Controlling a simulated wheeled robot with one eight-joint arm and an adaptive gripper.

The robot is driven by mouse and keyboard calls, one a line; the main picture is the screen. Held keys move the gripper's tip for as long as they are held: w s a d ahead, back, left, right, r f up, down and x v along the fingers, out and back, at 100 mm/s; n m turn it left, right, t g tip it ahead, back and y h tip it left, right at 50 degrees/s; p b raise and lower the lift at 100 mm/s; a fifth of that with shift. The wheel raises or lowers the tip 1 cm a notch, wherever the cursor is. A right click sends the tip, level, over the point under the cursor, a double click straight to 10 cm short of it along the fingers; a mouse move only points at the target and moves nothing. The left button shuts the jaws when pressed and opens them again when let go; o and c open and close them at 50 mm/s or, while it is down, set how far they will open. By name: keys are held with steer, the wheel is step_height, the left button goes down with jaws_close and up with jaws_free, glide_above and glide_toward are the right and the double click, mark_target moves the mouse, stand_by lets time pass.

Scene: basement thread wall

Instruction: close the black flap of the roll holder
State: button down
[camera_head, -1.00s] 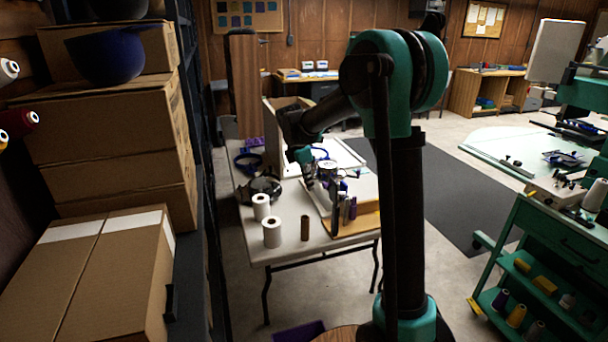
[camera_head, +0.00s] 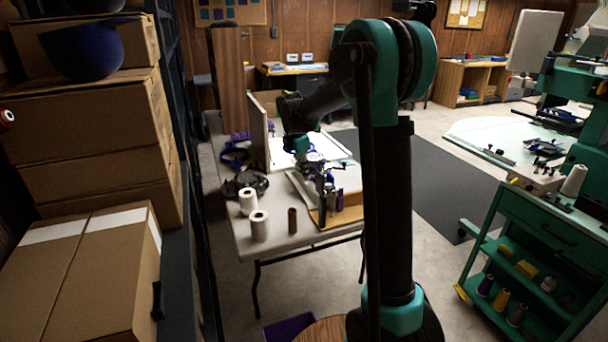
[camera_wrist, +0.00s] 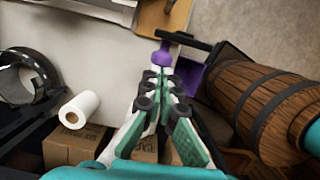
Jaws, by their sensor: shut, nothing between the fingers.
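My gripper (camera_wrist: 163,82) is shut and empty in the wrist view, its green-padded fingers meeting just below a purple-capped bottle (camera_wrist: 161,57). I cannot tell whether they touch it. In the head view my gripper (camera_head: 318,172) is small, over the right part of the table by the bottles. A black bar (camera_wrist: 185,40) lies just beyond the purple cap in the wrist view. It may be the black flap, but I cannot tell for certain, nor how far it stands open. The roll holder is not clearly made out; my arm and gripper cover part of that area.
White rolls (camera_head: 259,226) and a brown tube (camera_head: 292,220) stand on the table (camera_head: 285,245) near its front edge. A black ring-shaped thing (camera_wrist: 22,82) lies left in the wrist view. A wooden barrel (camera_wrist: 262,105) is at right, below the table. Boxes (camera_head: 85,130) are stacked at left.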

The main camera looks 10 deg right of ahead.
mark_target(318, 171)
steer(key=shift+d+r, duration=0.15)
steer(key=shift+d, duration=0.15)
steer(key=shift+w+d+r+g+y, duration=0.2)
steer(key=shift+d+y, duration=0.3)
steer(key=shift+y, duration=0.1)
steer(key=shift+w+d+r+g+y, duration=0.15)
steer(key=shift+d+r+g+y, duration=0.05)
steer(key=shift+d+y, duration=0.35)
steer(key=d+y, duration=0.2)
steer(key=y, duration=0.1)
steer(key=shift+w+d+r+g, duration=0.15)
steer(key=shift+w+d+g, duration=0.05)
steer(key=shift+w+g, duration=0.15)
steer(key=w+d+f, duration=0.2)
steer(key=d+f, duration=0.3)
steer(key=d, duration=0.4)
steer(key=shift+w+f, duration=0.15)
steer(key=shift+f, duration=0.1)
steer(key=shift+d+f, duration=0.1)
steer(key=shift+d, duration=0.05)
